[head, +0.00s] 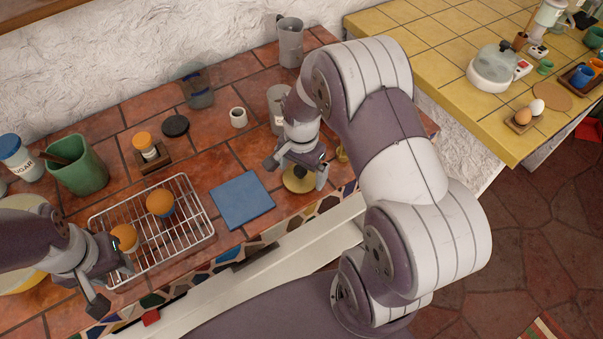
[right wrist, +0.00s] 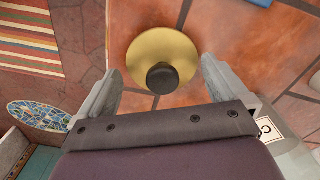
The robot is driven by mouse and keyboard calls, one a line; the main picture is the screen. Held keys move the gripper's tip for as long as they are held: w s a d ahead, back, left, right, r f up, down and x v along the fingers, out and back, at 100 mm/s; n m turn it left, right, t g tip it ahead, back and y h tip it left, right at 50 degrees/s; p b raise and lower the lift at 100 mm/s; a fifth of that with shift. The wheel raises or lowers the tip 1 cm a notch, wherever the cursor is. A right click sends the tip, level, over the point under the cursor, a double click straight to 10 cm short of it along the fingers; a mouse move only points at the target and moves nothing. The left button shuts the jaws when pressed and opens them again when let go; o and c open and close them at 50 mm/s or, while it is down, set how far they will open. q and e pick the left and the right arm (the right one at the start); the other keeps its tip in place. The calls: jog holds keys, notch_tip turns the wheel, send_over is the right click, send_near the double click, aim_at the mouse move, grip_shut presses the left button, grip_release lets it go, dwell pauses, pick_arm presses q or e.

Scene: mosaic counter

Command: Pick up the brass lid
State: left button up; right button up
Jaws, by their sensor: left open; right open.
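The brass lid (head: 297,184) lies on the tiled counter near its front edge, to the right of the blue square mat. In the right wrist view the brass lid (right wrist: 163,58) is a round golden disc with a black knob, between and just beyond the fingertips. My right gripper (head: 296,172) is open above the lid, with its fingers on either side and nothing between them; it also shows in the right wrist view (right wrist: 158,85). My left gripper (head: 105,285) is open at the front left, beside the wire rack, near an orange-topped round item (head: 125,238).
A wire rack (head: 185,240) holds another orange and blue item (head: 160,204). A blue mat (head: 241,199) lies to its right. A grey canister (head: 277,108) stands close behind my right gripper. A small brass object (head: 342,154) is partly hidden by my right arm.

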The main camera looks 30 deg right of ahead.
jog(key=shift+w+f, duration=0.1)
jog(key=shift+f, duration=0.2)
jog(key=shift+w+a, duration=0.1)
jog(key=shift+a, duration=0.05)
jog(key=shift+c, duration=0.3)
jog(key=c, duration=0.7)
